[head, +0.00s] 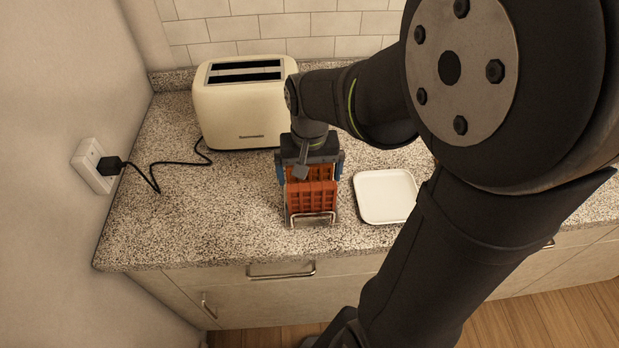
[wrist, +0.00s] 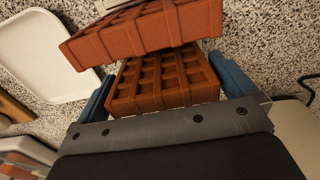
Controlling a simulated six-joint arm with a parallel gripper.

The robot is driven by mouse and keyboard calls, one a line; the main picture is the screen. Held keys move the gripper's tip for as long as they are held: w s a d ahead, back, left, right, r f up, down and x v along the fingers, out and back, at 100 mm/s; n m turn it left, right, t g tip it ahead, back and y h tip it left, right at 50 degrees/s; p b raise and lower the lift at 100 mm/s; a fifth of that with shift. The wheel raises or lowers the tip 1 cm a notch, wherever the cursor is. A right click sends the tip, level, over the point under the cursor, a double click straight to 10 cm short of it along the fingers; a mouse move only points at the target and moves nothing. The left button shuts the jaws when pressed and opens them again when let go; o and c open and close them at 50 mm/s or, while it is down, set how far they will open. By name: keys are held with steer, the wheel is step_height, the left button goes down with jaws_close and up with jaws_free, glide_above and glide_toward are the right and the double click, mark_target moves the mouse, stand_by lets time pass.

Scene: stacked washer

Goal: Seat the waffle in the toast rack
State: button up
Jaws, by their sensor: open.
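Two orange-brown waffles stand one behind the other in the wire toast rack (head: 312,218). The front waffle (head: 312,197) also shows in the wrist view (wrist: 150,32), a little apart from the other. The rear waffle (wrist: 165,82) is upright between the blue fingers of my gripper (head: 310,164). The gripper points down over the rack and is open, with one finger beside each side edge of the rear waffle. Whether the fingers touch it is hard to tell. The gripper and waffles hide most of the rack, so how deep the rear waffle sits is unclear.
A cream toaster (head: 240,108) stands behind and left of the rack, its black cord (head: 155,178) running to the wall outlet (head: 92,163). A white square plate (head: 385,196) lies right of the rack. The speckled counter is clear at the front left.

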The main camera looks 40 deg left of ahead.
step_height(320, 180, up, 10)
steer(key=shift+f, duration=0.1)
stand_by(0.4)
step_height(320, 180, down, 12)
steer(key=shift+r, duration=1.8)
